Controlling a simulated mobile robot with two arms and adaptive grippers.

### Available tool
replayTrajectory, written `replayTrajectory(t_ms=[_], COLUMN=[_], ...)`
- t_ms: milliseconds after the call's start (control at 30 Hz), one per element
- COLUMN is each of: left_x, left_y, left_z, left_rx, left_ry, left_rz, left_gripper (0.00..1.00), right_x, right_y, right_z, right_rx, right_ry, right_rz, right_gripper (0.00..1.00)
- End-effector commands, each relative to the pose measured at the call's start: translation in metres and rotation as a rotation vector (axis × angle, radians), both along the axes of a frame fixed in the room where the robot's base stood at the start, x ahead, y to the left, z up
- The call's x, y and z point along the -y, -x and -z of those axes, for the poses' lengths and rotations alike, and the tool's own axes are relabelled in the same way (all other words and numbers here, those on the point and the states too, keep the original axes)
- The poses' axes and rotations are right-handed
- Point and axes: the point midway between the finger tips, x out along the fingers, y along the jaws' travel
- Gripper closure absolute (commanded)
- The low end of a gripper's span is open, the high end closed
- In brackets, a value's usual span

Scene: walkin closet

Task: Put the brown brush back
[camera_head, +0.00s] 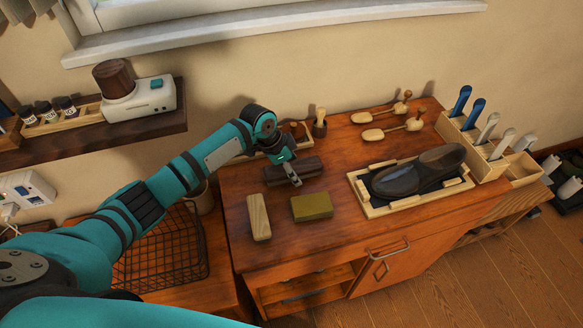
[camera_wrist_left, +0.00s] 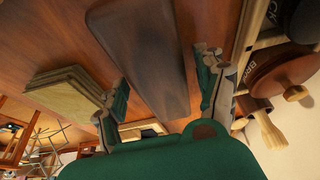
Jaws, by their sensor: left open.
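A dark brown brush (camera_head: 306,167), a long block in shape, lies on the wooden worktop (camera_head: 345,225) near its back left. In the left wrist view the brush (camera_wrist_left: 150,55) runs lengthwise between the two spread fingers of my open left gripper (camera_wrist_left: 163,88). I cannot tell whether a finger touches it. My right gripper is not in view.
A pale wooden block (camera_head: 259,217) and an olive block (camera_head: 312,206) lie in front. A wooden tray (camera_head: 378,211) holds a dark shoe (camera_head: 420,170) at right. A small rack (camera_head: 273,155) with a jar and a small brush (camera_head: 320,122) stand behind.

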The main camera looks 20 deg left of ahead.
Motion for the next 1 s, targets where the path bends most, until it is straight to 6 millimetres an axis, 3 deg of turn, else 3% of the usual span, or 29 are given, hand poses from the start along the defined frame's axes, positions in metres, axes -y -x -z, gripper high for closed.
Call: replayTrajectory(t_ms=[533, 733, 1000], left_x=[-0.031, -0.035, -0.036], left_y=[0.020, 0.024, 0.025], left_z=[-0.094, -0.110, -0.111], left_rx=[0.004, 0.002, 0.001], left_ry=[0.000, 0.001, 0.001], left_rz=[0.000, 0.000, 0.000], left_gripper=[0.29, 0.29, 0.29], right_x=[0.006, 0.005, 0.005], right_y=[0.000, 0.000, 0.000], right_z=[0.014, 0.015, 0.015], right_rx=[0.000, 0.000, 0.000], right_ry=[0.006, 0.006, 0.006], right_rz=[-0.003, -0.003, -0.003], right_gripper=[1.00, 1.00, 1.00])
